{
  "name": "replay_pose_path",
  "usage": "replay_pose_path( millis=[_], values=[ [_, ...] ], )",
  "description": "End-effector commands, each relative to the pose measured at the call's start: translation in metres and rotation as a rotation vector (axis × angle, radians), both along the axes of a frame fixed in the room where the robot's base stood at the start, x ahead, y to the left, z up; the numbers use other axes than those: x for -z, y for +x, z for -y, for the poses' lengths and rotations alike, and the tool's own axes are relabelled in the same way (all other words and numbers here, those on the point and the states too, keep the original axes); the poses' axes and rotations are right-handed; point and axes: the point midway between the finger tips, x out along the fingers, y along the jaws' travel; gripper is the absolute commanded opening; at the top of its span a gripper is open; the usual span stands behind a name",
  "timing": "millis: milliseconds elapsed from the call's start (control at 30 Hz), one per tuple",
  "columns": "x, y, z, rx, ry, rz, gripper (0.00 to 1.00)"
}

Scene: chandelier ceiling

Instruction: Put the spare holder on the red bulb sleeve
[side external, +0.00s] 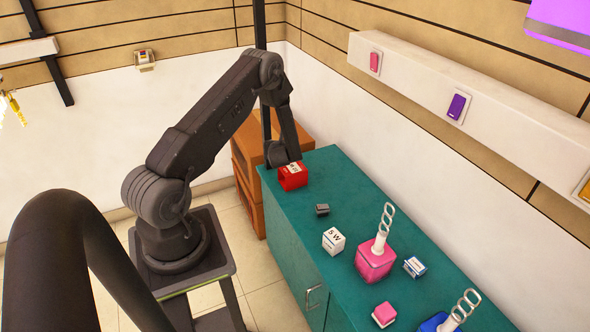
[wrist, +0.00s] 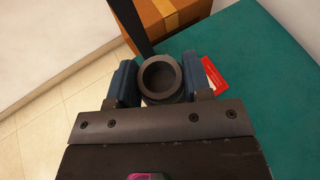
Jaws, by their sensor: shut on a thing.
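The red bulb sleeve (side external: 292,180) is a red box with a white printed label on top, standing at the far left end of the teal counter. In the wrist view only a red and white corner of it (wrist: 214,72) shows, beside the right finger. My gripper (side external: 277,158) is over that end of the counter, close to the red sleeve. In the wrist view it is shut on a dark grey round, hollow piece (wrist: 161,99), which looks like the spare holder. Whether this piece touches the sleeve cannot be told; the fingertips are partly hidden in the side view.
A small dark block (side external: 322,209), a white box (side external: 334,241), a pink box with a chain-like white top (side external: 376,262) and blue and pink pieces stand along the teal counter (side external: 345,185). An orange-brown cabinet (side external: 249,180) adjoins its far end.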

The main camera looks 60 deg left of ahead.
Motion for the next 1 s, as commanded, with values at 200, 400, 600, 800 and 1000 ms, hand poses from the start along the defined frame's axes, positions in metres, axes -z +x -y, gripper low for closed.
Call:
replay_pose_path(
  millis=[200, 400, 600, 800, 1000],
  values=[
    [-0.019, -0.048, -0.036, -0.142, -0.002, 0.001, 0.23],
    [-0.012, -0.042, -0.037, -0.166, -0.004, 0.000, 0.23],
    [0.015, 0.000, -0.023, -0.164, -0.004, 0.001, 0.23],
    [0.038, 0.037, -0.011, -0.166, -0.004, 0.002, 0.23],
    [0.048, 0.054, -0.007, -0.168, -0.004, 0.002, 0.23]
  ],
)
